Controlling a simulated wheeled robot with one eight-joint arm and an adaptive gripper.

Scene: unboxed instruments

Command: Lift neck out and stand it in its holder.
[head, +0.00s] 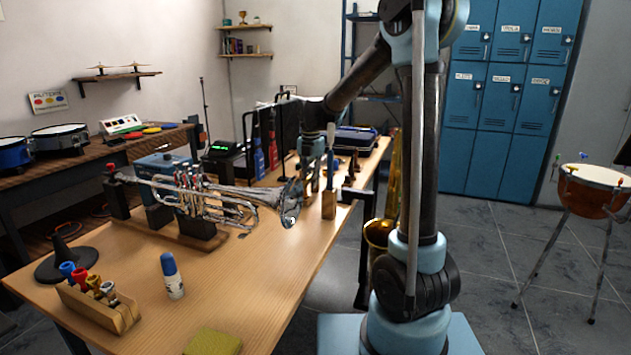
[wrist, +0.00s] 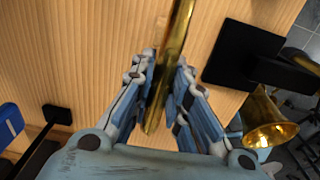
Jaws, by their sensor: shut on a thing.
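My gripper (head: 312,165) points down over the table beside the trumpet's bell in the head view. In the wrist view its fingers (wrist: 164,72) are shut on a slim brass tube, the neck (wrist: 180,28), which runs between them and out past the top edge of the picture. The neck's far end is cut off there. In the head view I cannot make the neck out at the gripper. A small wooden block (head: 329,206) stands at the table's right edge, close by the gripper; I cannot tell if it is the neck's holder.
A silver trumpet (head: 215,200) lies on a stand left of the gripper. A brass bell (head: 380,232) stands beyond the table's right edge, also seen in the wrist view (wrist: 268,122). A mouthpiece rack (head: 100,308), white bottle (head: 172,276) and yellow sponge (head: 213,342) are at the front.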

